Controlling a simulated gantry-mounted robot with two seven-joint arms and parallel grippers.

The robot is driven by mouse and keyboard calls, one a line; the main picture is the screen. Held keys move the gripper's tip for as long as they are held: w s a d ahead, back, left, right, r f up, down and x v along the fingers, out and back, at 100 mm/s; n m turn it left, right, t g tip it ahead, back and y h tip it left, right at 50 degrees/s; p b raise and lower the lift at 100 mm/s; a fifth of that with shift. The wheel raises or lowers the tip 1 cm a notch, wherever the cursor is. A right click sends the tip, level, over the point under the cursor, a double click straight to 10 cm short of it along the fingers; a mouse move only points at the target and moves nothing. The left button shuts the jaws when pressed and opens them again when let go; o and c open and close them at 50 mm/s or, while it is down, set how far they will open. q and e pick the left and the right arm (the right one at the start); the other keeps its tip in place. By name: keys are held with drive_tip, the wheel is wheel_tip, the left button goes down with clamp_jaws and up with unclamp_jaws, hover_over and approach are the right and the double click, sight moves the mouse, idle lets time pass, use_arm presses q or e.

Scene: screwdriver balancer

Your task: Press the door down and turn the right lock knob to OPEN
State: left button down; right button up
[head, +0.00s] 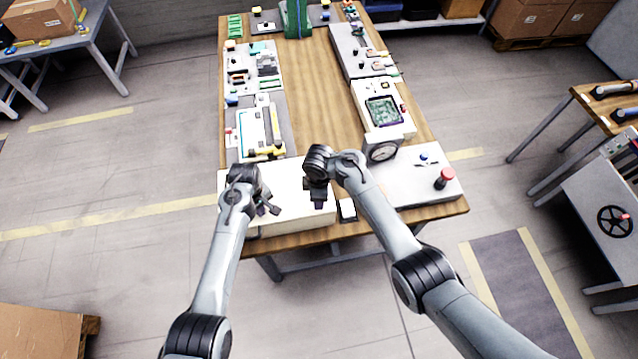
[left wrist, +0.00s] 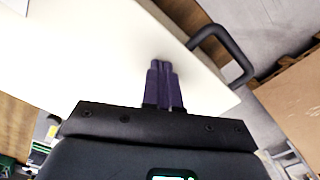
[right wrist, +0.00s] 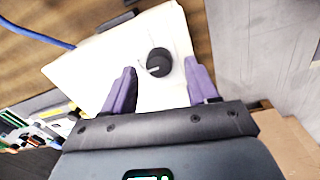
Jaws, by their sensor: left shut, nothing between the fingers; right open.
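The door is the broad cream panel (head: 284,182) of the box at the near left of the table; it also fills much of the left wrist view (left wrist: 90,50). My left gripper (head: 275,210) is shut and empty, with its fingertips (left wrist: 160,64) over the panel; I cannot tell whether they touch it. A black handle (left wrist: 226,48) sticks out at the panel's edge. In the right wrist view a round black knob (right wrist: 159,62) stands on a cream surface (right wrist: 100,60). My right gripper (right wrist: 160,80) is open, its fingers on either side below the knob, apart from it. The head view hides the knob.
A white panel with a red button (head: 445,177) and a round gauge (head: 383,151) stand to the right of my right gripper. A tray with a yellow tool (head: 275,135) lies behind the box. The table's middle is bare wood.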

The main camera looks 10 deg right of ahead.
use_arm(q)
drive_tip(key=shift+f, duration=0.1)
use_arm(e)
wheel_tip(320, 180, up, 11)
drive_tip(key=shift+s, duration=0.2)
drive_tip(key=shift+f, duration=0.1)
use_arm(q)
wheel_tip(320, 180, up, 7)
drive_tip(key=p, duration=0.7)
drive_tip(key=shift+p, duration=0.4)
use_arm(e)
wheel_tip(320, 180, up, 8)
drive_tip(key=shift+f, duration=0.15)
